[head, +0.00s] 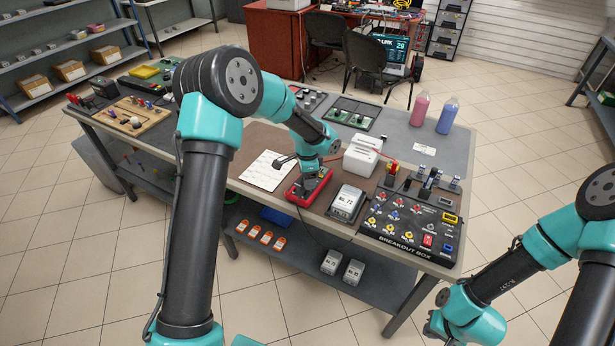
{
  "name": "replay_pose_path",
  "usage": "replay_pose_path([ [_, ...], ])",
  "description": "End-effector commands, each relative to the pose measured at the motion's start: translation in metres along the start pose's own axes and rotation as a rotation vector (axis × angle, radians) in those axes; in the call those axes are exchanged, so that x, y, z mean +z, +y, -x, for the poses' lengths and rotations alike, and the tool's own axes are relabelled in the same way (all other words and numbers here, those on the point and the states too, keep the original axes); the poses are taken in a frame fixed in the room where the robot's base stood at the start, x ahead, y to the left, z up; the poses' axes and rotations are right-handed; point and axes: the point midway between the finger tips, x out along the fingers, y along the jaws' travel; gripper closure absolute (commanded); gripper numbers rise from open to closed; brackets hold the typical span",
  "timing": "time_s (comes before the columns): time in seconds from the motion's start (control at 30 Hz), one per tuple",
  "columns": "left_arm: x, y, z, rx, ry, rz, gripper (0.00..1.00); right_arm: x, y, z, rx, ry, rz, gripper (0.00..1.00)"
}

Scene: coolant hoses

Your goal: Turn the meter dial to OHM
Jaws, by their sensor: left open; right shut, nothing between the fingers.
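The red meter (296,194) lies on the front middle of the bench. My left gripper (309,184) points down over the meter, with its fingers open at the meter's face. The gripper and wrist cover most of that face. The dial, its pointer and the OHM mark cannot be made out. Whether the fingers touch the dial cannot be told. My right arm is at the lower right, off the bench, and its gripper is out of view.
A white paper sheet (266,171) lies left of the meter. A grey device reading 72 (348,200) stands close on its right, then the breakout box (409,228). A thin red lead (335,156) runs near my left wrist.

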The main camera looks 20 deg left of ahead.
Motion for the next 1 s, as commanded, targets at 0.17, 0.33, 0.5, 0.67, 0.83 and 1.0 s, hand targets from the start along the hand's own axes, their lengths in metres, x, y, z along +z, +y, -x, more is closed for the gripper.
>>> replay_pose_path([
  [0.17,0.000,0.000,0.000,0.000,0.000,0.000,0.36,0.000,0.000,0.000,0.000,0.000,0.000,1.00],
  [0.33,0.000,0.000,0.005,0.000,0.000,0.001,0.36,0.000,0.000,0.000,0.000,0.000,0.000,1.00],
  [0.5,0.000,0.000,0.024,-0.003,0.002,0.001,0.36,0.000,0.000,0.000,0.000,0.000,0.000,1.00],
  [0.67,0.000,-0.001,0.052,-0.003,0.003,0.002,0.36,0.000,0.000,0.000,0.000,0.000,0.000,1.00],
  [0.83,-0.001,0.000,0.085,-0.003,0.003,0.000,0.36,0.000,0.000,0.000,0.000,0.000,0.000,1.00],
  [1.0,0.000,0.000,0.118,-0.003,0.003,0.001,0.36,0.000,0.000,0.000,0.000,0.000,0.000,1.00],
])
